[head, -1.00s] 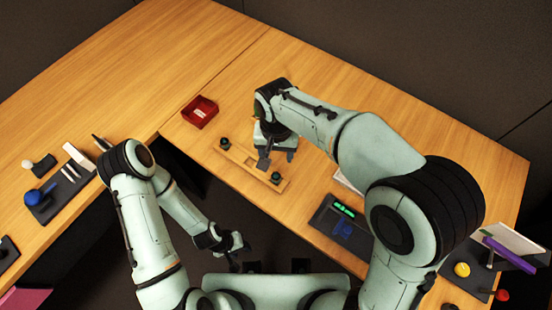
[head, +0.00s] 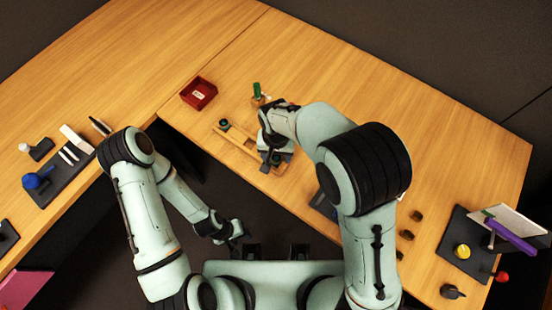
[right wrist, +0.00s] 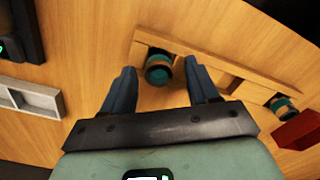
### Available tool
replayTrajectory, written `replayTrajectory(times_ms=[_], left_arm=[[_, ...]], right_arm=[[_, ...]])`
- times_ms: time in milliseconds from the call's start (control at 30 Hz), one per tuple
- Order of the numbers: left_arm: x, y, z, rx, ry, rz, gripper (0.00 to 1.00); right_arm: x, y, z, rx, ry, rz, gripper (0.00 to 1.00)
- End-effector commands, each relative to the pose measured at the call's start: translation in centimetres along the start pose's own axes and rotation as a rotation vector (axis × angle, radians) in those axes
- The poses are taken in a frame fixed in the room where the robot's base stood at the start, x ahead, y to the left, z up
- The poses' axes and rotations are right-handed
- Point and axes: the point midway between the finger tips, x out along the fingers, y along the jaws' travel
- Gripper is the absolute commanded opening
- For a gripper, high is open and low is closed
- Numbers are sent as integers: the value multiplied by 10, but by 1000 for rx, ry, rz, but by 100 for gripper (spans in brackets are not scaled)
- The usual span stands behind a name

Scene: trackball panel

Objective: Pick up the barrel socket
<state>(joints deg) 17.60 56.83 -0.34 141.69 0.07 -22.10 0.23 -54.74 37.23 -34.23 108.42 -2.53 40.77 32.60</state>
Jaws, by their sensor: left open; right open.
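A long wooden rack (head: 235,138) lies on the right-hand table and has a round teal-and-dark piece (head: 224,124) at its far left end. A similar short round piece (right wrist: 158,70), which may be the barrel socket, is at the other end in the right wrist view. My right gripper (head: 275,160) is over that end, open, with one finger on each side of the piece. I cannot tell whether the fingers touch it. The far-end piece also shows in the right wrist view (right wrist: 283,105). My left gripper (head: 236,232) is open and empty, away from the rack.
A red bin (head: 198,93) stands left of the rack. A green-topped item (head: 257,95) stands behind it. Small brown pieces (head: 415,215) and a dark panel with a yellow knob (head: 462,251) lie right. A pale tray (right wrist: 30,97) shows beside my right gripper.

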Motion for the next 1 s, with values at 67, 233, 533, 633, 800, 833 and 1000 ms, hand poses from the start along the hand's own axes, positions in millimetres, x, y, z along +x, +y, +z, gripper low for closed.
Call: replayTrajectory(times_ms=[67,233,533,633,800,833,1000], left_arm=[[0,0,0,0,0,0,47],[0,0,0,0,0,0,47],[0,0,0,0,0,0,47],[0,0,0,0,0,0,47],[0,0,0,0,0,0,47],[-1,0,0,0,0,0,47],[-4,2,-2,1,2,1,47]], right_arm=[[2,0,0,-1,-1,0,60],[1,0,0,-1,0,0,56],[1,0,0,-1,-1,0,0],[1,0,0,-1,-1,1,0],[-1,0,0,-1,-1,0,0],[-3,0,0,-1,-1,0,0],[-21,0,-1,-2,2,-2,0]])
